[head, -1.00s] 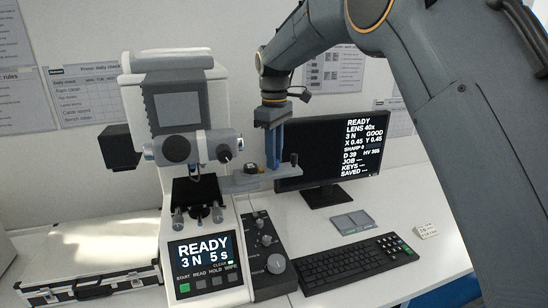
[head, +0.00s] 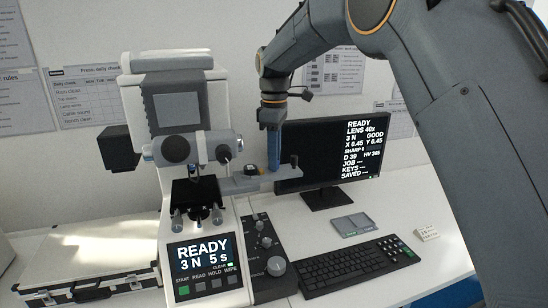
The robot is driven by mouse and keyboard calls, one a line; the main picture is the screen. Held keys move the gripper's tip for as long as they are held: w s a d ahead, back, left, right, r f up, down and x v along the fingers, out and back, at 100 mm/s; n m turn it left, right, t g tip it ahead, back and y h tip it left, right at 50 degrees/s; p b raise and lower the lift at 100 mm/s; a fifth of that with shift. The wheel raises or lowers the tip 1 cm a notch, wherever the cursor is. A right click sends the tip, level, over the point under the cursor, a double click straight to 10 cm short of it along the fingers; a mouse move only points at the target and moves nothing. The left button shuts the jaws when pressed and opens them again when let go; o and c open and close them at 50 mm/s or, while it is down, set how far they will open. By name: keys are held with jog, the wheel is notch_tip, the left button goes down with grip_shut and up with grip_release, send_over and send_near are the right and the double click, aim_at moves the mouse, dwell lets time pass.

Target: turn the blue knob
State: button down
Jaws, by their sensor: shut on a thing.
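The hardness tester (head: 176,105) stands on the bench at left of centre, with a grey side stage (head: 240,184) reaching out to the right. My gripper (head: 273,167) points straight down at the outer part of this stage. Its blue fingers are closed together at the stage top. The blue knob cannot be told apart from the blue fingers; it appears to be hidden between their tips. A small dark knob (head: 251,170) sits on the stage just left of the fingers, and a dark post (head: 294,160) stands just right of them.
A monitor (head: 330,200) stands close behind and right of my gripper. A keyboard (head: 350,266), a small grey pad (head: 351,224) and a black control panel (head: 268,262) with knobs lie below. A silver case (head: 90,255) is at left. The bench right of the keyboard is fairly clear.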

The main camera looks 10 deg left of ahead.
jog(key=c, duration=1.6)
grip_release()
jog(key=shift+o, duration=0.2)
jog(key=shift+r, duration=0.15)
notch_tip(320, 180, up, 8)
jog(key=b, duration=0.2)
jog(key=shift+f+b, duration=0.2)
jog(key=shift+b, duration=0.1)
